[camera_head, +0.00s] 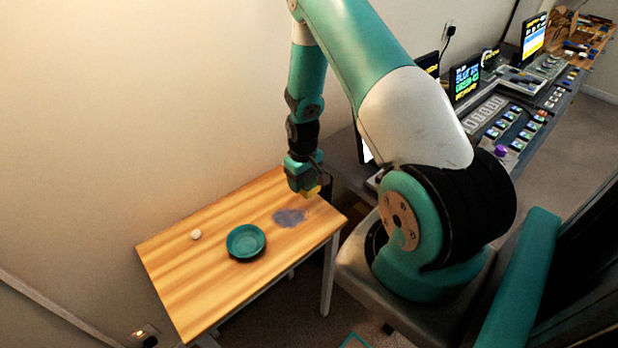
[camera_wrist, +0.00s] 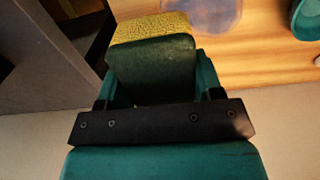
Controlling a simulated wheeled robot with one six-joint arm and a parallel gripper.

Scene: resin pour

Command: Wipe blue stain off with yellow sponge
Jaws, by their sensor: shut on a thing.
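A blue-grey stain (camera_head: 290,217) lies on the right part of the wooden table (camera_head: 190,280). It also shows at the top of the wrist view (camera_wrist: 212,12). My gripper (camera_head: 308,190) is shut on the yellow sponge (camera_head: 312,192). In the wrist view the sponge (camera_wrist: 152,27) sticks out past the fingers, beside the stain as seen there. In the head view the sponge is at the table's right end, near the stain's upper right. I cannot tell whether it touches the table. My gripper hides part of the sponge.
A teal round dish (camera_head: 246,242) stands left of the stain. A small whitish round object (camera_head: 196,234) lies farther left. A wall runs behind the table. A grey desk with screens and a control panel (camera_head: 500,120) stands at the right. The table's left part is mostly clear.

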